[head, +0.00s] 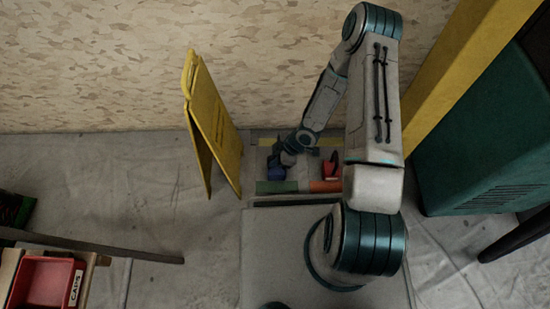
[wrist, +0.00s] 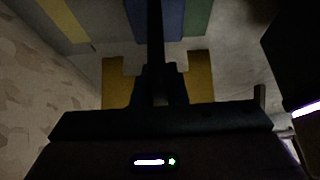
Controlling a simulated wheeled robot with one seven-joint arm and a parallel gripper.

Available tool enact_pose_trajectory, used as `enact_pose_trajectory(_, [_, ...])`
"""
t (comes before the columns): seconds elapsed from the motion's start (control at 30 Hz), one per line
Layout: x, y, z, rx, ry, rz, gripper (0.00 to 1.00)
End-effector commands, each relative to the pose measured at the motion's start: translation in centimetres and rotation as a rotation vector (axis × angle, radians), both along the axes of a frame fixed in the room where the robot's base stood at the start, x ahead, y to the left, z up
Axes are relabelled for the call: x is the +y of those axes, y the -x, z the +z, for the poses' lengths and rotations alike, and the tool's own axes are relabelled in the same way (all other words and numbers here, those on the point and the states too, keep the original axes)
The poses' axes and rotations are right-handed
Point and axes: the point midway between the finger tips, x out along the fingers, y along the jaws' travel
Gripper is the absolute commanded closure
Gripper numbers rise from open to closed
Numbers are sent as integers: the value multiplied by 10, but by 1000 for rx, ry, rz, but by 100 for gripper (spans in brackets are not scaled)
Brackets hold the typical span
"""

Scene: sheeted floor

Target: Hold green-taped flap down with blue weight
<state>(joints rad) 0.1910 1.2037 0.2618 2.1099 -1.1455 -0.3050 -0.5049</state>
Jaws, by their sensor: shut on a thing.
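The blue weight (head: 276,172) is at my gripper (head: 285,160) in the head view, just behind the green tape (head: 277,187). My gripper is shut on the blue weight. In the wrist view the blue weight (wrist: 172,18) shows at the top behind the dark finger, with the green tape (wrist: 197,18) to its right. The green-taped flap lies at the near edge of a pale panel on the floor. I cannot tell whether the weight touches the flap or is held above it.
A red weight (head: 331,166) stands right of the blue one, behind orange tape (head: 325,186). Yellow tape (head: 328,142) lies at the back. A yellow folding sign (head: 213,125) stands close on the left. A green cabinet (head: 485,130) is at right. A red bin (head: 45,282) is front left.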

Motion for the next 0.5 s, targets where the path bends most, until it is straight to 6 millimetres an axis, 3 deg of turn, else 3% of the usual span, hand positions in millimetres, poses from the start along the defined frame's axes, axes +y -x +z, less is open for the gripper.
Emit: enact_pose_trajectory(0.5, [1,0,-4,-2,-3,1,100])
